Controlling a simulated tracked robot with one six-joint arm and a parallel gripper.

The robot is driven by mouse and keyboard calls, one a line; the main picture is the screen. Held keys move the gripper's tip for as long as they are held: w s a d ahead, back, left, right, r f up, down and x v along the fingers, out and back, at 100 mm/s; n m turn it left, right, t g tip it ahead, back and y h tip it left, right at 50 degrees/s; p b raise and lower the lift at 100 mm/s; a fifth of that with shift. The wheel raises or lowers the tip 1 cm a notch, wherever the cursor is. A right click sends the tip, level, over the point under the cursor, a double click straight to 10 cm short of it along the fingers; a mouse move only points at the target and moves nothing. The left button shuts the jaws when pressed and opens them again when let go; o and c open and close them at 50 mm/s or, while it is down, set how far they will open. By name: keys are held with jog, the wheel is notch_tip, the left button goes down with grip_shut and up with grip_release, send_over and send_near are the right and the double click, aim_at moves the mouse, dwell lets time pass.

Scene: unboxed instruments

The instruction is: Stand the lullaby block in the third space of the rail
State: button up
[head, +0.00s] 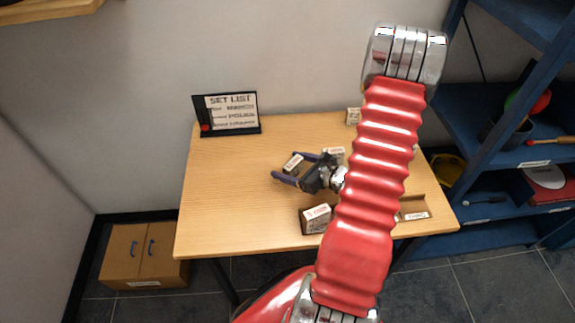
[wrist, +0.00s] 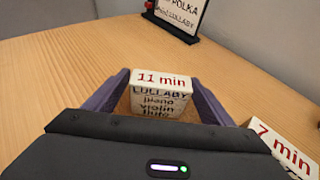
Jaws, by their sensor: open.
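The lullaby block (wrist: 162,98) is white-faced, reading "11 min", "LULLABY", piano, violin and flute. It stands on the table between the two purple fingers of my gripper (wrist: 159,80). The fingers are open, one on each side; whether either touches it I cannot tell. In the head view the block (head: 293,163) sits between the fingertips of my gripper (head: 288,166), left of the arm. A wooden piece with a white label, perhaps the rail (head: 415,214), shows at the table's right front. My red arm hides much of that area, so its spaces cannot be made out.
A "7 min" block (wrist: 285,148) stands close to the right finger. Other blocks stand at the front (head: 316,219), behind the gripper (head: 334,154) and at the back (head: 354,116). A set list board (head: 228,113) stands at the back left. The table's left (head: 220,200) is clear.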

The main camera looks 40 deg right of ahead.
jog(key=v, duration=1)
jog(key=shift+s+r, duration=0.1)
jog(key=shift+s, duration=0.25)
dwell(0.3)
jog(key=shift+w+a+r, duration=0.25)
jog(key=shift+a, duration=0.1)
jog(key=w+a+r+n+g+y, duration=0.15)
jog(key=a+r+n+g, duration=0.3)
jog(key=a+n, duration=0.55)
jog(key=a+r+n+g+y, duration=0.35)
jog(key=a+r+n, duration=0.35)
jog(key=a, duration=0.5)
jog(key=s+a+r+n+h, duration=0.3)
jog(key=r+n, duration=0.3)
jog(key=n, duration=0.2)
jog(key=s+a+r+n+h, duration=0.3)
jog(key=r+n, duration=0.3)
jog(key=n, duration=0.2)
jog(key=shift+a+r+n+h, duration=0.25)
jog(key=shift+n+h, duration=0.15)
jog(key=shift+h, duration=0.4)
